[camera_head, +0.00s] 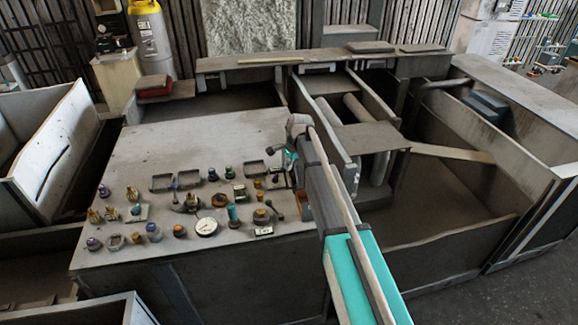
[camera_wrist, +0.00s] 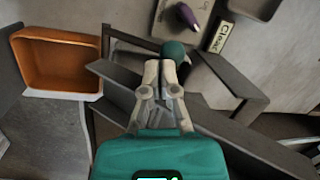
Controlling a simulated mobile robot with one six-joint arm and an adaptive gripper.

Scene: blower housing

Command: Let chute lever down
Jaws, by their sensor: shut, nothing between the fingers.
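In the wrist view a dark teal ball knob (camera_wrist: 173,50) shows just beyond the fingertips of my gripper (camera_wrist: 167,64). A tag (camera_wrist: 220,36) to its right carries lettering that seems to read "Chute". The knob looks like the end of the chute lever, but the fingers and a dark bracket hide its shaft. My gripper's two pale fingers are closed together with nothing between them. They overlap the knob's lower edge in the picture; I cannot tell whether they touch it. In the head view my arm reaches to the panel's right edge, and the lever cannot be picked out there.
A dark angled bracket (camera_wrist: 225,75) surrounds the knob area. An orange open box (camera_wrist: 58,62) lies left, and a purple knob (camera_wrist: 188,16) stands above. The panel (camera_head: 200,145) holds several knobs, switches and a white dial (camera_head: 206,227). Deep bins lie to the right.

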